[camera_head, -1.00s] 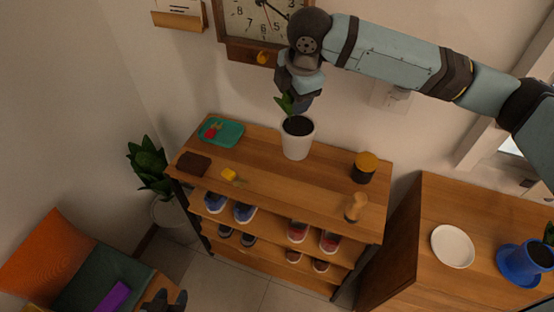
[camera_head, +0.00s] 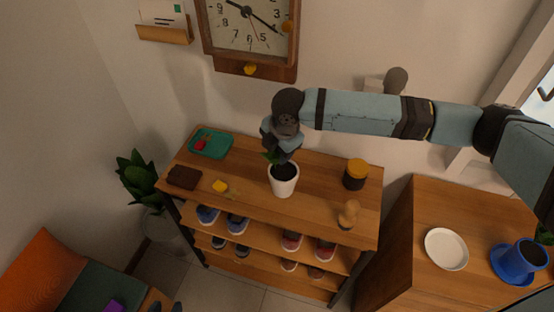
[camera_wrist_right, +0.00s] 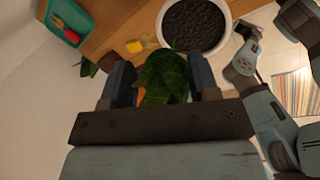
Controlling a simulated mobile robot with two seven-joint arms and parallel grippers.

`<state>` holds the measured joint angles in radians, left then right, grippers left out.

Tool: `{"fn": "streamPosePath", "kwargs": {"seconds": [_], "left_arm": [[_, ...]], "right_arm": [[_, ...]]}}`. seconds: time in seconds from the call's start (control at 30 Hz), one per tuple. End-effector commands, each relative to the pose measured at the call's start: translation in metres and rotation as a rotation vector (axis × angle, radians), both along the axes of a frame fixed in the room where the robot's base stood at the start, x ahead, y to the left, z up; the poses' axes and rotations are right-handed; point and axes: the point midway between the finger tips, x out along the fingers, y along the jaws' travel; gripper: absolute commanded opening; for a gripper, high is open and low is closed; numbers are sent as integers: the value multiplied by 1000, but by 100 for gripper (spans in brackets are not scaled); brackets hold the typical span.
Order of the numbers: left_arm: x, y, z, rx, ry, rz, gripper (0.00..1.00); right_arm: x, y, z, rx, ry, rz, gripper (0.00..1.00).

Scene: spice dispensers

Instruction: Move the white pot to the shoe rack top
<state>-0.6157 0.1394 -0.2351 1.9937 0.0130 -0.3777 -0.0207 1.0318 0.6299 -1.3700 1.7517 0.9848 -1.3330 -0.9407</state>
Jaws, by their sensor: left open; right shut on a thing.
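The white pot (camera_head: 284,182) with dark soil is upright over the middle of the shoe rack top (camera_head: 255,207). I cannot tell whether its base touches the wood. My right gripper (camera_head: 278,154) is above the pot, shut on the plant's green leaves. In the right wrist view the leaves (camera_wrist_right: 165,78) sit between the fingers, and the pot's white rim and soil (camera_wrist_right: 195,27) show beyond.
A green tray (camera_head: 211,145), brown block (camera_head: 184,177), yellow block (camera_head: 220,186), wooden figure (camera_head: 348,214) and yellow-lidded jar (camera_head: 356,175) stand on the rack top. Shoes fill the shelves below. A cabinet at right bears a white plate (camera_head: 446,249) and blue pot (camera_head: 525,255).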

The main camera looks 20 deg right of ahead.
Motion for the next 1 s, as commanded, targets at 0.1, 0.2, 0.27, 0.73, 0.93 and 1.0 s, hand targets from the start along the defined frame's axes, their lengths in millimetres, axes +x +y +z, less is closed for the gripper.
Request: {"fn": "streamPosePath", "kwargs": {"seconds": [0.1,0.2,0.27,0.73,0.93,1.0], "left_arm": [[0,0,1,0,0,0,43],[0,0,1,0,0,0,43],[0,0,2,0,-1,0,43],[1,0,3,0,-1,0,43],[1,0,3,0,-1,1,43],[1,0,3,0,-1,1,43]], "right_arm": [[0,0,-6,1,-2,0,0],[1,0,-13,1,-2,0,0],[0,0,-20,0,0,0,0],[0,1,-48,1,-3,1,0],[0,0,-50,0,-1,0,81],[0,0,-50,0,-1,0,81]]}}
